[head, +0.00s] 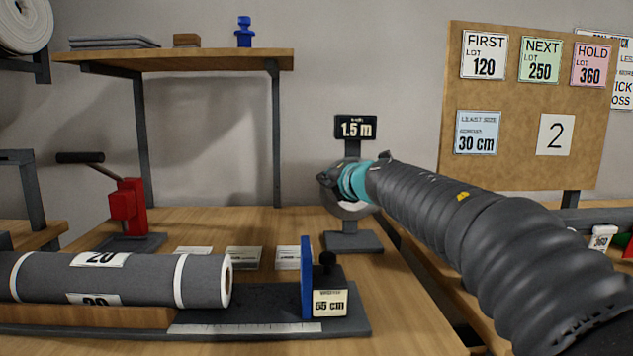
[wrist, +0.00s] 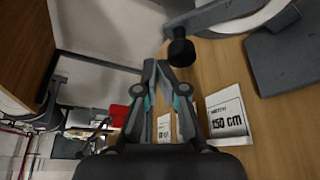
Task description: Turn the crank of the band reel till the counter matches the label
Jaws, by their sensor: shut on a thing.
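The band reel (head: 352,211) stands on a dark base at the back right of the bench, partly hidden behind my gripper (head: 328,178). Its counter (head: 355,127) reads 1.5 m. In the wrist view the reel's pale ring (wrist: 238,22) shows at the top, with the black crank knob (wrist: 181,50) beside my fingertips (wrist: 160,66). My gripper is shut on the crank knob; the exact contact is hard to see. A white label (wrist: 227,115) reading 150 cm lies on the bench in the wrist view.
A grey roll (head: 130,279) lies at the front left, near a blue stop plate (head: 306,278) with a 55 cm tag (head: 329,303). A red press (head: 127,206) stands behind it. A shelf (head: 180,58) is above. A pinboard (head: 500,105) stands right.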

